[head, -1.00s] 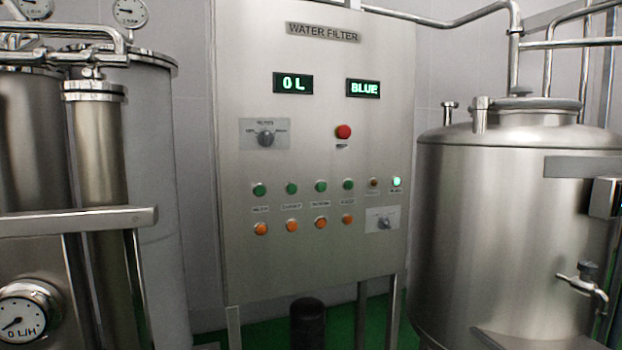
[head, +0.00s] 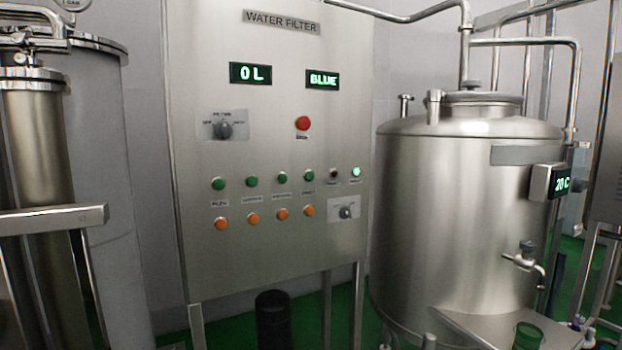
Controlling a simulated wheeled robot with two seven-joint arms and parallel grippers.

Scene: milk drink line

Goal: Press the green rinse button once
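A steel panel marked WATER FILTER (head: 281,22) stands in the middle of the head view. It has a row of green buttons (head: 218,184), (head: 252,181), (head: 282,178), (head: 309,176) with orange buttons (head: 222,223) below them. Small labels sit between the rows; they are too blurred for me to tell which green button is rinse. At the row's right end are a dark lamp (head: 334,173) and a lit green lamp (head: 356,172). Neither of my grippers is in view.
The panel also has displays reading 0 L (head: 250,74) and BLUE (head: 322,80), a red button (head: 303,123) and two knobs (head: 223,130), (head: 346,212). A steel tank (head: 460,210) stands close on the right; filter columns and a rail (head: 60,218) stand left.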

